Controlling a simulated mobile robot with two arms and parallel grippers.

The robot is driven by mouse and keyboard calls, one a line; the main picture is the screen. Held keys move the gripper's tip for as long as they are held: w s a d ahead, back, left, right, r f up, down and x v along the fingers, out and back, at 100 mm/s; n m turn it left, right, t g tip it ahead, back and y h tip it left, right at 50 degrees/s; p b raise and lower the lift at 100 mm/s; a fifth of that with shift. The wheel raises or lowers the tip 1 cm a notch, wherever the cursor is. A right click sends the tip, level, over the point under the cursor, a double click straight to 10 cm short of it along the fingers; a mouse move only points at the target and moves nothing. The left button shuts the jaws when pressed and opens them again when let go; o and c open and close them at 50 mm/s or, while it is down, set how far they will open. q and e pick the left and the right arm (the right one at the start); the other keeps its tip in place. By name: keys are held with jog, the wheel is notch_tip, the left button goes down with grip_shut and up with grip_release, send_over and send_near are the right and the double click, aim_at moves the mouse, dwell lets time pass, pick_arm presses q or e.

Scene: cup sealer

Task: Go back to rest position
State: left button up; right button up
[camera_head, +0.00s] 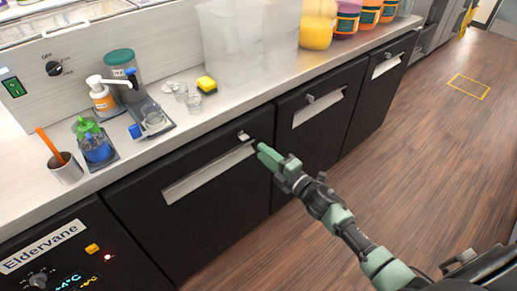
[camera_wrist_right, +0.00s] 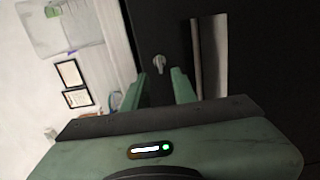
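My right gripper (camera_head: 265,152) reaches in from the lower right in the head view, with its green fingers by the front of a black drawer (camera_head: 215,205). In the right wrist view the two fingers of the right gripper (camera_wrist_right: 157,82) stand apart with nothing between their tips. A small metal knob (camera_wrist_right: 159,65) shows just beyond the gap between them. The knob also shows in the head view (camera_head: 243,136), a little left of the fingertips; I cannot tell if they touch it. My left gripper is in neither view.
Other drawers with knobs continue to the right. The wooden floor (camera_head: 430,130) at right is open.

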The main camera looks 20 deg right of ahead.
jog(key=shift+s, duration=0.1)
dwell(0.4)
jog(key=s+d+f+m+g+h, duration=0.1)
jog(key=s+f+m+g+h, duration=0.2)
jog(key=s+f, duration=0.6)
jog(key=s+d+f+m+g+h, duration=0.15)
jog(key=s+f+m, duration=0.3)
jog(key=f, duration=0.95)
jog(key=s+d+f+m+g+h, duration=0.1)
jog(key=s+d+f+m+g, duration=0.15)
jog(key=s+f+m, duration=0.6)
jog(key=s+a+f+m+g, duration=0.1)
jog(key=s+f+g, duration=0.2)
jog(key=s, duration=0.7)
jog(key=s+a+f+m+g, duration=0.1)
jog(key=s+a+f+g, duration=0.1)
jog(key=s+f, duration=0.6)
jog(key=s+a+f+m+g, duration=0.1)
jog(key=s+f+g, duration=0.3)
jog(key=s, duration=0.8)
notch_tip(320, 180, down, 2)
jog(key=shift+s+a+f+h, duration=0.1)
jog(key=shift+s+a+h, duration=0.15)
jog(key=shift+a+h, duration=0.1)
